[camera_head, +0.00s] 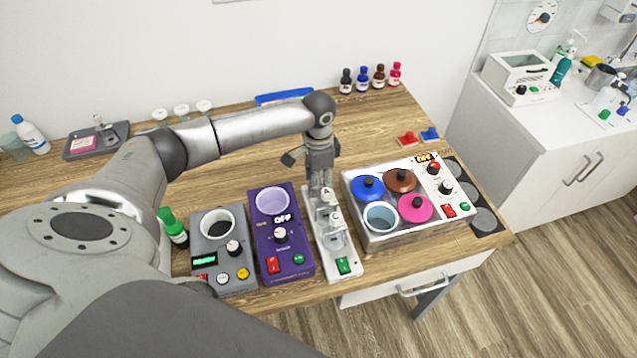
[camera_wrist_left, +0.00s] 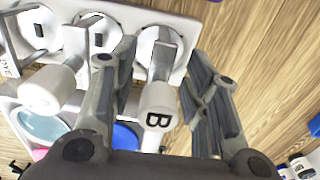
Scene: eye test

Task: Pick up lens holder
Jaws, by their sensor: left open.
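A narrow white stand (camera_head: 346,266) lies near the table's front edge, with several white upright pieces on it. One piece (camera_head: 327,197) shows the letter A in the head view. I take these pieces for the lens holders but cannot be sure. In the left wrist view, a white piece marked B (camera_wrist_left: 158,108) rises from a round seat of the stand (camera_wrist_left: 188,30). My left gripper (camera_head: 319,187) is open, pointing down at the stand's far end. In the left wrist view its fingers (camera_wrist_left: 163,62) are on either side of the B piece; contact cannot be told.
A purple device (camera_head: 292,254) stands close left of the stand, a grey device (camera_head: 236,272) beyond it. A tray with coloured lids (camera_head: 376,243) stands close right. Small bottles (camera_head: 363,79) are at the back.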

